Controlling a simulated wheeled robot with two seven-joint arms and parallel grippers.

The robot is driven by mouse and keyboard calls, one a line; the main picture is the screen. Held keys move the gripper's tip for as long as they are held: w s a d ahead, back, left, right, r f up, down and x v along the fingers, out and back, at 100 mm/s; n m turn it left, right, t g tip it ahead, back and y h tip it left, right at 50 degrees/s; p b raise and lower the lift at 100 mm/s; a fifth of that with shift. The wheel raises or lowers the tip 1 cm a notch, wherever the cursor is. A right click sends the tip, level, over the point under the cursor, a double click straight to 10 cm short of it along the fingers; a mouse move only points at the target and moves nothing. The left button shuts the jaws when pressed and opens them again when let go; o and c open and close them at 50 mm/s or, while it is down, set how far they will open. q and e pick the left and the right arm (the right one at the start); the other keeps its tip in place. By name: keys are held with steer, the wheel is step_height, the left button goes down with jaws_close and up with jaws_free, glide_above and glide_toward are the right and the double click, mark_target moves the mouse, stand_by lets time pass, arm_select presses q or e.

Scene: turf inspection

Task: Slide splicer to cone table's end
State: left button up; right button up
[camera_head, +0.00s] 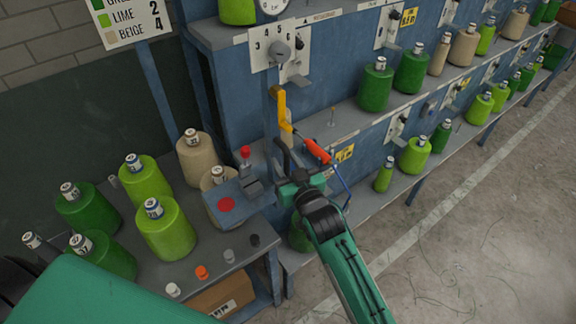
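A small blue-grey unit with a red knob, which looks like the splicer (252,186), is at the right end of the cone table (195,269). My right gripper (284,160) is just right of this unit, in front of the machine. Its dark fingers are small and partly hidden, so I cannot tell whether they touch the unit or are open. A red-orange handle (316,150) and a yellow lever (283,108) are close above the gripper. My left arm crosses the lower left corner; its gripper is out of view.
Several green, lime and beige cones (165,232) stand on the table, with small white, orange, grey and black pegs at its front edge. A cardboard box (222,294) is below. The machine's cone shelves run off to the right. The floor (480,240) at right is clear.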

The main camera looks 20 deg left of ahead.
steer(key=shift+s+d+f, duration=0.1)
steer(key=shift+s+d, duration=0.25)
steer(key=b+v, duration=0.4)
steer(key=v, duration=0.9)
